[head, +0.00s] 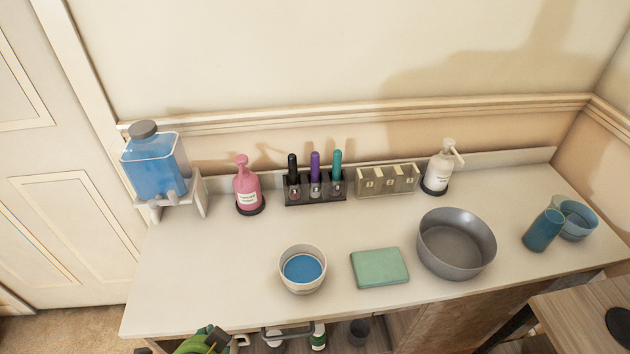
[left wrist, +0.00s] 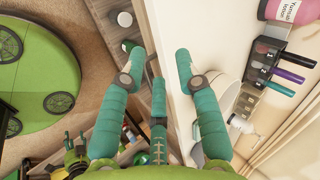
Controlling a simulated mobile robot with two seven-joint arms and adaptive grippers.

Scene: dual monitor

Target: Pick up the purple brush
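The purple brush (head: 315,166) stands upright in a dark rack (head: 316,196) at the back of the counter, between a black brush (head: 292,168) and a teal brush (head: 336,166). In the left wrist view the purple brush (left wrist: 288,74) is at the upper right. My left gripper (left wrist: 160,57) has its teal fingers spread, with nothing between them. It is well short of the brush, near the counter's front edge. In the head view only a green part of my left arm shows at the bottom. A small green pronged part (left wrist: 75,146), seemingly my right gripper, shows low in the left wrist view, too small to read.
A white bowl of blue liquid (head: 302,270), green cloth (head: 379,267) and grey basin (head: 456,244) stand toward the front. A pink pump bottle (head: 247,187) and numbered box (head: 387,180) flank the rack. Bare counter lies directly before the rack.

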